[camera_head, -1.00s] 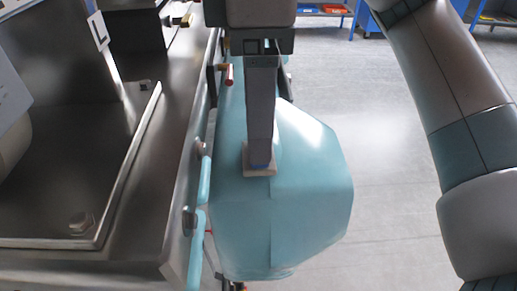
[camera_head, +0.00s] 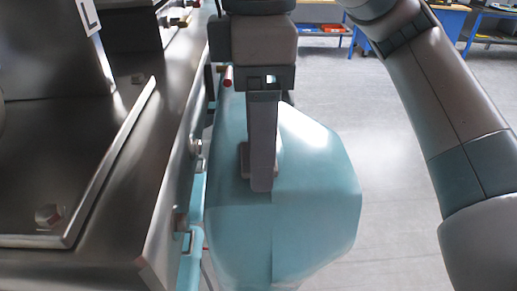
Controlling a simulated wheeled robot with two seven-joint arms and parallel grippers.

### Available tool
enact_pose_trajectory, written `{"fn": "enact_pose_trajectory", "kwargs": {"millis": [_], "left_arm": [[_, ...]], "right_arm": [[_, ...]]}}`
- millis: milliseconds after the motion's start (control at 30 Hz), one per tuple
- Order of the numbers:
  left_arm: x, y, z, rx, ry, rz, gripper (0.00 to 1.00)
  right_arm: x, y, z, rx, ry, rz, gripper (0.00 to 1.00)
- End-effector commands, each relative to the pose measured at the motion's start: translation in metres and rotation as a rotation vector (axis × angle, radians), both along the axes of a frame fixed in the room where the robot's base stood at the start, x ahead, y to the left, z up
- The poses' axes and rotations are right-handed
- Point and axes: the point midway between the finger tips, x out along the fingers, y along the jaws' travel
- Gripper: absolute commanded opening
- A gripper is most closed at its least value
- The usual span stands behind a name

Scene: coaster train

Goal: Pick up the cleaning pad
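My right arm comes in from the right and its gripper (camera_head: 262,188) hangs fingers-down near the middle of the view, over a teal surface. I see it edge-on, with one finger covering the other, so the gap between the fingers is hidden. A small grey-brown piece (camera_head: 245,160) shows just left of and behind the finger. It may be the cleaning pad, mostly covered by the finger, but I cannot tell for sure. I cannot tell whether the gripper touches it. My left gripper is not in view.
A metal workbench (camera_head: 165,150) with a raised rim fills the left side, close to the gripper. Its edge carries fittings and a small red-ended knob (camera_head: 227,83). Blue shelving (camera_head: 320,38) stands at the back. The grey floor (camera_head: 385,110) on the right is open.

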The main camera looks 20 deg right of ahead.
Motion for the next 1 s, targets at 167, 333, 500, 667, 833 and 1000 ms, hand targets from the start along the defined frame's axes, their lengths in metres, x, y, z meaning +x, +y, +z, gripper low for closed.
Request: {"fn": "enact_pose_trajectory", "kwargs": {"millis": [167, 333, 500, 667, 833, 1000], "left_arm": [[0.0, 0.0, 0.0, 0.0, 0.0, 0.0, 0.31], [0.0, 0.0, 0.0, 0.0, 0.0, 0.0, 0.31], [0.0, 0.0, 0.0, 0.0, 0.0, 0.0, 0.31], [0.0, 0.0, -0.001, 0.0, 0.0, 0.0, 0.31], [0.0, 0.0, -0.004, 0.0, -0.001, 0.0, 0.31], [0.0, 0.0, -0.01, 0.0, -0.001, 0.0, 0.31]], "right_arm": [[0.0, 0.0, 0.0, 0.0, 0.0, 0.0, 0.57], [0.0, 0.0, 0.0, 0.0, 0.0, 0.0, 0.24], [0.0, 0.0, 0.0, 0.0, 0.0, 0.0, 0.24], [0.0, 0.0, 0.001, 0.0, 0.0, 0.0, 0.24], [0.0, 0.0, 0.007, 0.0, -0.001, -0.002, 0.24], [0.0, 0.0, 0.02, 0.0, -0.002, -0.002, 0.24]]}}
